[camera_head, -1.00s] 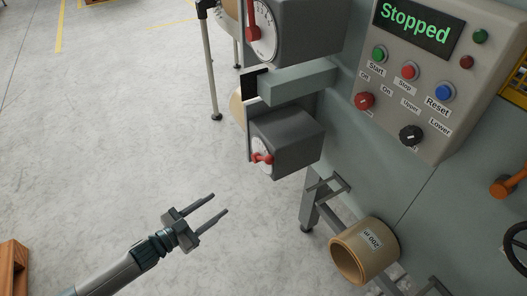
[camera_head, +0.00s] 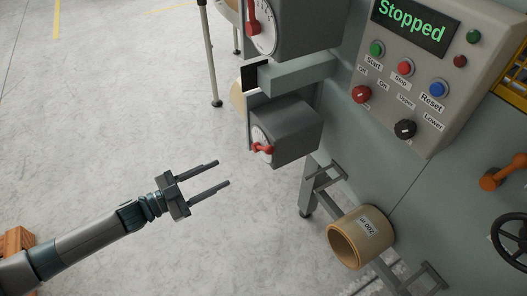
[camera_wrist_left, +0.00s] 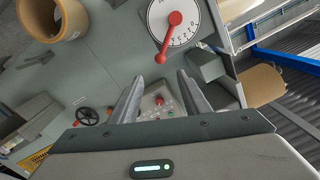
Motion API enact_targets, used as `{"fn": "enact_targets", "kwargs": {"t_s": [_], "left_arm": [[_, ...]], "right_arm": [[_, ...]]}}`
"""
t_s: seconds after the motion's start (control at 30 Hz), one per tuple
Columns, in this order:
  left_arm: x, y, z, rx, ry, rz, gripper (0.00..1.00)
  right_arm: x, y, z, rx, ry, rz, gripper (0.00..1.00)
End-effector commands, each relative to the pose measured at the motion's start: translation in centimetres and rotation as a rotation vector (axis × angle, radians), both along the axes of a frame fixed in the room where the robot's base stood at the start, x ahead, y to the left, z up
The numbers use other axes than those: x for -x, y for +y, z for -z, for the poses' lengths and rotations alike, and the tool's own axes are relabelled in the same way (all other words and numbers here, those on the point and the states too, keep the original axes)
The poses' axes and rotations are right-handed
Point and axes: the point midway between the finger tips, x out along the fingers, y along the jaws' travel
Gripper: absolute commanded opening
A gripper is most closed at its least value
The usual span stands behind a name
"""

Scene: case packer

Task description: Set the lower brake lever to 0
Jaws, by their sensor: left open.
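The lower brake lever (camera_head: 264,149) is a red handle on a white dial, on the side of a dark grey box (camera_head: 291,131) fixed to the machine. In the left wrist view a red lever (camera_wrist_left: 167,42) lies over a white numbered dial (camera_wrist_left: 184,22), just beyond my fingertips. My left gripper (camera_head: 223,173) is open and empty, to the left of and a little below the lower lever in the head view, apart from it. Its two fingers (camera_wrist_left: 158,88) also show in the left wrist view. My right gripper is not in view.
An upper box with a red lever (camera_head: 253,22) stands above the lower one, with a grey-green beam (camera_head: 297,76) between them. The control panel (camera_head: 428,80) reads "Stopped". A tan roll (camera_head: 358,238) sits low on the machine.

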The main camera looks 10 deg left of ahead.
Motion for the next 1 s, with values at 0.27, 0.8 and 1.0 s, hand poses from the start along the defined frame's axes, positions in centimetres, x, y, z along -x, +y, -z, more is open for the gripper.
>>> {"fn": "enact_targets", "kwargs": {"t_s": [0.27, 0.8, 1.0], "left_arm": [[-2.3, -2.9, -0.4, 0.002, -0.002, 0.001, 0.43], [-8.2, -10.4, -0.4, 0.001, -0.001, 0.0, 0.43], [-9.7, -12.3, -0.2, -0.001, -0.001, 0.001, 0.43]], "right_arm": [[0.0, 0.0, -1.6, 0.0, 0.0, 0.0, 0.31], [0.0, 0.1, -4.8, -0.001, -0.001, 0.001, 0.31], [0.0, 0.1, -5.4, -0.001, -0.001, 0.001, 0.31]]}}
